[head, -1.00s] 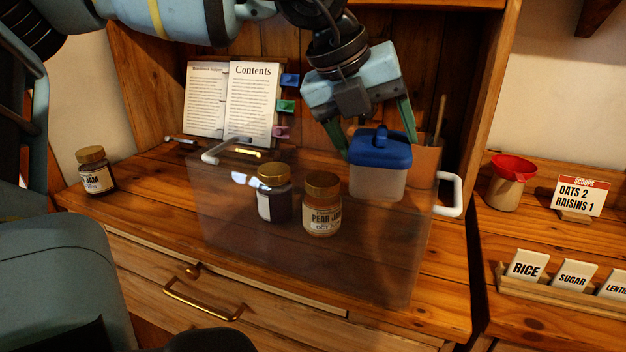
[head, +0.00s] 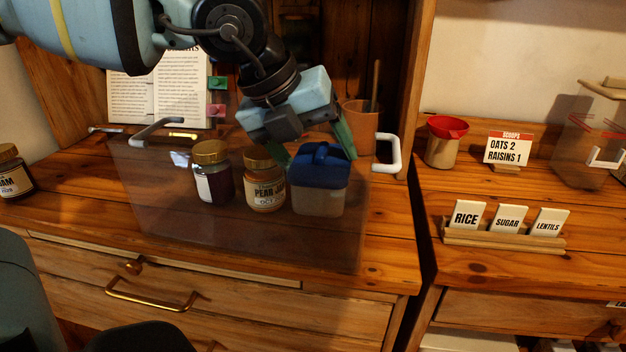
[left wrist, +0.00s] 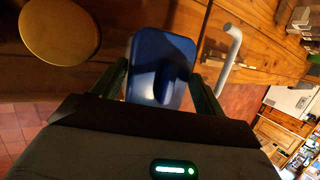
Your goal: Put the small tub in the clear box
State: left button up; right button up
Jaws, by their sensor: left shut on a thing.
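The small tub (head: 318,201) has a pale, see-through body and a blue lid with a raised grip. My left gripper (head: 314,148) reaches down from above and is shut on the tub, one finger at each side of the lid. In the left wrist view the blue lid (left wrist: 160,70) sits between the fingers. The clear box (head: 300,250) stands on the pine counter, with a grey handle at its left and a white handle (head: 387,155) at its right. The tub is upright within the box's right part; I cannot tell whether it touches the floor. My right gripper is not in view.
A terracotta pot (head: 361,125) is behind the box. Another jam jar (head: 14,175) is at far left. An open book (head: 160,95) leans behind.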

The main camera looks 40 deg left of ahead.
pick_arm(q)
jog(key=shift+f, duration=2.4)
jog(key=shift+b, duration=0.3)
jog(key=shift+f, duration=0.15)
jog(key=o, duration=1.3)
